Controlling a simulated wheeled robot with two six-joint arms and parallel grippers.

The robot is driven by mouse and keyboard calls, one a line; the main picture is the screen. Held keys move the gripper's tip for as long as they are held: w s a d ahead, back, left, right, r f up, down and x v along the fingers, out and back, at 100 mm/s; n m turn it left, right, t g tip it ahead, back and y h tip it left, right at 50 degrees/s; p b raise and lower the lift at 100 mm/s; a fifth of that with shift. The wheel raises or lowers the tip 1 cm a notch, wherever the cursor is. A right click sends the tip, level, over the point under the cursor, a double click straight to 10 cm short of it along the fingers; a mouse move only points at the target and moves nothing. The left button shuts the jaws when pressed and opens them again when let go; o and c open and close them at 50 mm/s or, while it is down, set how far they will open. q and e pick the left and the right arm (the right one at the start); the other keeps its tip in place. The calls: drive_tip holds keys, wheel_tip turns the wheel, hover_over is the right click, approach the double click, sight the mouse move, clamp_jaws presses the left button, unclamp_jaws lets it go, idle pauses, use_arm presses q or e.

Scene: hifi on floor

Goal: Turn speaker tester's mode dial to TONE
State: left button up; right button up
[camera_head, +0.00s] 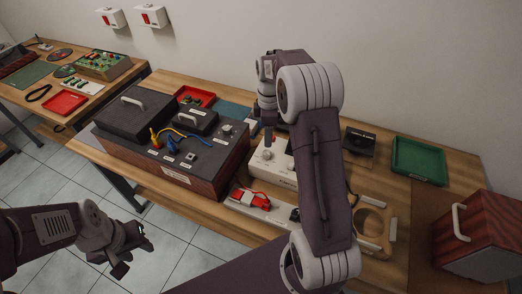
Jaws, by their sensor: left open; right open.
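A white box (262,167), which looks like the speaker tester, sits on the wooden table right of the large dark wood-sided unit. My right arm partly covers it. My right gripper (268,136) points down over the back part of this box; its fingers are small and partly merged with the dark things behind, and I cannot tell whether they touch the box. The mode dial and its setting are too small and covered to make out. My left gripper (130,259) is open and empty, low at the left, in front of the table and over the tiled floor.
A white strip with a red item (250,199) lies in front of the white box. A green tray (418,160) and a wooden box with handle (482,236) are at the right.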

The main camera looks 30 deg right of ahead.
sight(267, 152)
wheel_tip(267, 152, down, 9)
drive_tip(key=shift+a, duration=0.1)
idle(0.3)
clamp_jaws()
